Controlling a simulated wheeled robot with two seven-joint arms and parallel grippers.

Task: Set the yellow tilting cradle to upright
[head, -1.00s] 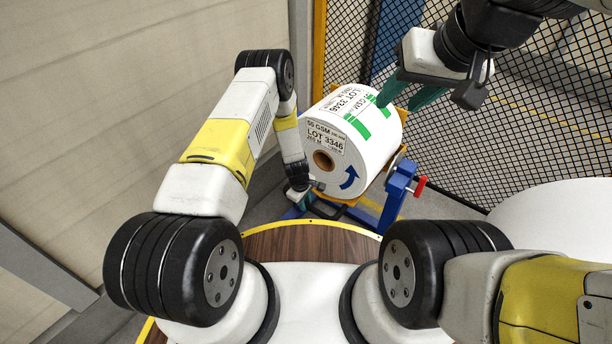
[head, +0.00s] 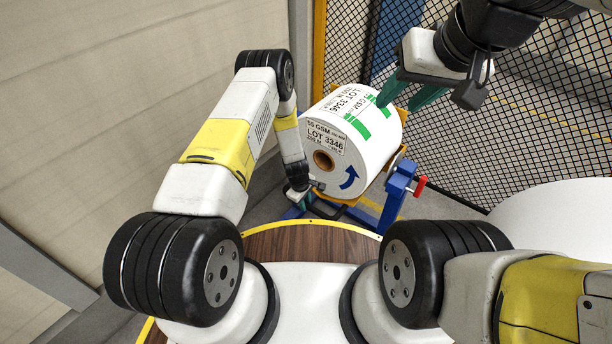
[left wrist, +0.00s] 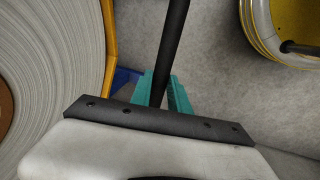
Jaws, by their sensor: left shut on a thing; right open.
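The yellow tilting cradle (head: 371,203) carries a large white paper roll (head: 365,130) and is mostly hidden under it. The roll lies tilted, its cored end face turned toward me. A yellow edge of the cradle also shows in the left wrist view (left wrist: 109,45). A blue stand (head: 396,192) supports the cradle. My left gripper (head: 300,198) is at the near lower left of the roll. In the left wrist view its teal fingers (left wrist: 164,97) are shut on a dark bar (left wrist: 172,45) beside the cradle. My right gripper (head: 408,93) is open and empty, above the roll's far right side.
A red handle (head: 420,186) sticks out at the stand's right. A black mesh fence (head: 540,120) with a yellow post (head: 319,50) stands behind the roll. A pale wall (head: 100,100) is at the left. A white rounded surface (head: 560,215) lies at the right.

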